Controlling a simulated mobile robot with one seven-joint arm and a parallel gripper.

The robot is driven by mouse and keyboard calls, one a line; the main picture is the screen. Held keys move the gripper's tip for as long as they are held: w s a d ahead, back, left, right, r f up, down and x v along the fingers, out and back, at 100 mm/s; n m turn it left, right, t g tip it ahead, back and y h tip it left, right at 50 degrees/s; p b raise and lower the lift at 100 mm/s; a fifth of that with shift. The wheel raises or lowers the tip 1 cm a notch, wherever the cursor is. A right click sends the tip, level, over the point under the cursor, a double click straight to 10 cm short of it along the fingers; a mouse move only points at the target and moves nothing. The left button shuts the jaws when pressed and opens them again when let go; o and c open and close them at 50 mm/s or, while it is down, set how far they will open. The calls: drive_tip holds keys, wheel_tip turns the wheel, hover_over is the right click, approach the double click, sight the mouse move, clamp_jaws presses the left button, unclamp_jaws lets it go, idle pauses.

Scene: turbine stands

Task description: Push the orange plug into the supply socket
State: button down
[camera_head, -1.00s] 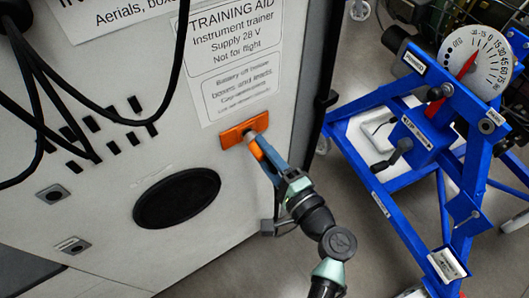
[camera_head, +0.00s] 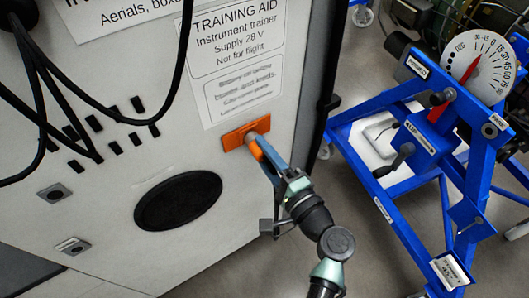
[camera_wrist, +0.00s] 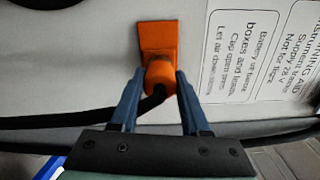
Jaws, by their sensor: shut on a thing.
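The orange plug (camera_wrist: 160,72) is between the two blue fingers of my gripper (camera_wrist: 160,85) in the wrist view; a dark cable runs from it to the left. My gripper (camera_head: 262,155) is shut on the plug (camera_head: 256,150) in the head view. The supply socket is set in an orange plate (camera_head: 232,138) on the white panel, below the "Supply 28 V" label. The plate also shows in the wrist view (camera_wrist: 157,38). The plug's front meets the plate; how deep it sits is hidden.
The panel has a black oval opening (camera_head: 178,200), slots and small metal fittings below and left of the plate. Black cables (camera_head: 45,120) hang at upper left. A blue stand with a dial (camera_head: 478,65) stands to the right, with floor between.

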drive_tip(key=shift+w+a+r, duration=0.2)
drive_tip(key=shift+a+r, duration=0.1)
drive_tip(key=shift+r, duration=0.05)
drive_tip(key=c, duration=0.8)
unclamp_jaws()
drive_tip(key=shift+c, duration=0.2)
drive_tip(key=o, duration=0.5)
drive_tip(key=shift+w+a+f, duration=0.15)
drive_tip(key=shift+w+f, duration=0.15)
drive_tip(key=shift+o, duration=0.4)
drive_tip(key=shift+s, duration=0.2)
drive_tip(key=shift+o, duration=0.6)
drive_tip(key=shift+d, duration=0.2)
drive_tip(key=v, duration=0.7)
drive_tip(key=shift+p, duration=0.35)
